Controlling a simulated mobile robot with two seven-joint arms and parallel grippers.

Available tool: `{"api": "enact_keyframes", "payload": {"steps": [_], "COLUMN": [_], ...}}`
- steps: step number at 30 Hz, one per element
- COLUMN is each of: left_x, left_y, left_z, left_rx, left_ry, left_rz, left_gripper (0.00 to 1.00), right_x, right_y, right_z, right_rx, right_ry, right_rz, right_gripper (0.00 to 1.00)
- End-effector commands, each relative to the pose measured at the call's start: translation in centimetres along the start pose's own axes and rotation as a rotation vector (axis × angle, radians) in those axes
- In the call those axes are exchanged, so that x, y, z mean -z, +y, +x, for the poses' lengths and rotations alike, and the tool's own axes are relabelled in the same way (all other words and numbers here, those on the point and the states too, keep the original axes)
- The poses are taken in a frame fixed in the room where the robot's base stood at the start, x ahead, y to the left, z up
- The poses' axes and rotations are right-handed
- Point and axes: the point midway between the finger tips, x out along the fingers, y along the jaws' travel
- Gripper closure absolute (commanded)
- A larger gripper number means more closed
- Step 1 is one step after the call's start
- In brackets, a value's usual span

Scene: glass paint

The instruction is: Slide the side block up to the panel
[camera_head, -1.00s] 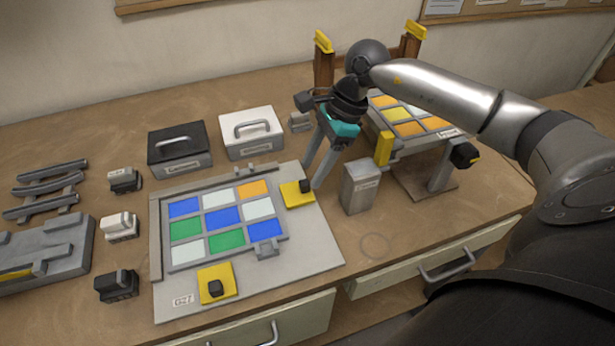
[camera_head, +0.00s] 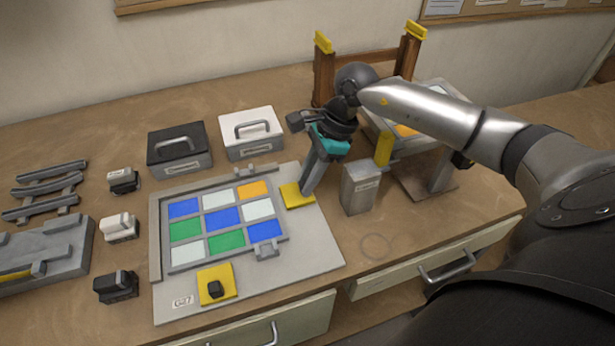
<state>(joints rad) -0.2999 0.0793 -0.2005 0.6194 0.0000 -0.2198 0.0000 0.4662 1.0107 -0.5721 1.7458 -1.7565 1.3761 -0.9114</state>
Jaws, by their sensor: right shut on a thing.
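The panel (camera_head: 222,218) is a grid of blue, white, green and orange squares on a light grey board (camera_head: 305,252). The side block (camera_head: 292,196), a yellow plate whose black knob is now hidden by the fingers, lies on the board right of the panel's upper part. A small strip of board shows between them. My right gripper (camera_head: 306,188) comes down from above and is shut on the side block at its knob. A second yellow block (camera_head: 216,283) with a black knob lies below the panel's lower edge. My left gripper is out of view.
A grey canister (camera_head: 360,190) stands just right of my right gripper. Behind are black (camera_head: 179,150) and white (camera_head: 250,134) boxes with handles. A stand with a second panel (camera_head: 405,131) is at the right, partly behind my arm.

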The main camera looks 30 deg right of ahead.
Motion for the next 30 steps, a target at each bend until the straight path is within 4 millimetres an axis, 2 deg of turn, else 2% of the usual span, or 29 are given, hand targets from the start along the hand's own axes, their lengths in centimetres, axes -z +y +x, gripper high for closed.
{"api": "enact_keyframes", "payload": {"steps": [1, 3, 30], "left_x": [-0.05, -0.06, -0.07], "left_y": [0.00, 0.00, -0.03], "left_z": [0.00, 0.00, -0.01], "left_rx": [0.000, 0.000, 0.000], "left_ry": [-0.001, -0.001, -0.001], "left_rz": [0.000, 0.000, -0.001], "left_gripper": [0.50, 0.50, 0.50], "right_x": [0.01, 0.00, 0.01], "right_y": [0.00, 0.00, -0.01], "right_z": [-0.03, -0.03, -0.07], "right_rx": [0.000, 0.000, 0.000], "right_ry": [0.000, 0.000, 0.000], "right_rz": [0.000, 0.000, 0.000], "right_gripper": [0.93, 1.00, 1.00]}}
